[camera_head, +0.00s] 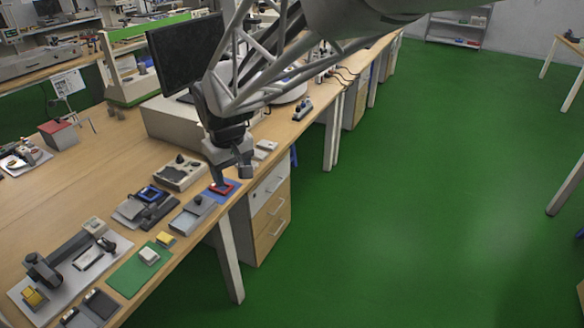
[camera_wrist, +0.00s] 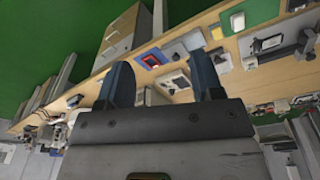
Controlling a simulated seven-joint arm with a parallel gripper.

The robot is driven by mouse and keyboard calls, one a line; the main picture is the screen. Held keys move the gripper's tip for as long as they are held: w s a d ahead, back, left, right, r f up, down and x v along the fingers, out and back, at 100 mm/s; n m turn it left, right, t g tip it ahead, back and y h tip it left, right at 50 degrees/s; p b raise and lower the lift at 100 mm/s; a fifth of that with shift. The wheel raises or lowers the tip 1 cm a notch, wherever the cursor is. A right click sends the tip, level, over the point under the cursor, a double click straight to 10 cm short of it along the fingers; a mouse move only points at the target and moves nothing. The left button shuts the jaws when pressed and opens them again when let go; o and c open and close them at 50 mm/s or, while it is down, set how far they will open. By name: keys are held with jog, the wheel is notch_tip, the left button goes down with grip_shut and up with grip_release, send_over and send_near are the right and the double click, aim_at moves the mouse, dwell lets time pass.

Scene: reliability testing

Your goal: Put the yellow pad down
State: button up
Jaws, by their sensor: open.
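A small yellow block (camera_head: 165,239), which looks like the yellow pad, rests at the far edge of the green mat (camera_head: 126,277). It also shows in the wrist view (camera_wrist: 217,33). Another yellow piece (camera_head: 33,298) sits in the grey fixture at the near left. My gripper (camera_head: 236,172) is above the workbench, well beyond the yellow block, near a red-framed piece on a blue mat. In the wrist view its two fingers (camera_wrist: 163,78) are apart with nothing held between them.
A white block (camera_head: 149,255) lies on the green mat. The red-framed piece (camera_head: 222,187) is close below my gripper. A grey tray (camera_head: 192,214), a beige device (camera_head: 181,172) and a monitor (camera_head: 186,52) stand on the bench. Drawers (camera_head: 270,208) and open green floor lie to the right.

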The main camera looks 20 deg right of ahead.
jog(key=s+d+r+m, duration=0.1)
jog(key=s+d, duration=0.3)
jog(key=s, duration=0.4)
jog(key=s+d+r+m, duration=0.1)
jog(key=s+d+m, duration=0.1)
jog(key=s+d, duration=0.2)
jog(key=s+d+r+m+t, duration=0.1)
jog(key=s+d, duration=0.4)
jog(key=s, duration=0.6)
jog(key=shift+s+r+m, duration=0.15)
jog(key=shift+s+m, duration=0.15)
jog(key=shift+s, duration=0.05)
jog(key=shift+o, duration=0.5)
jog(key=shift+d, duration=0.1)
jog(key=shift+w, duration=0.1)
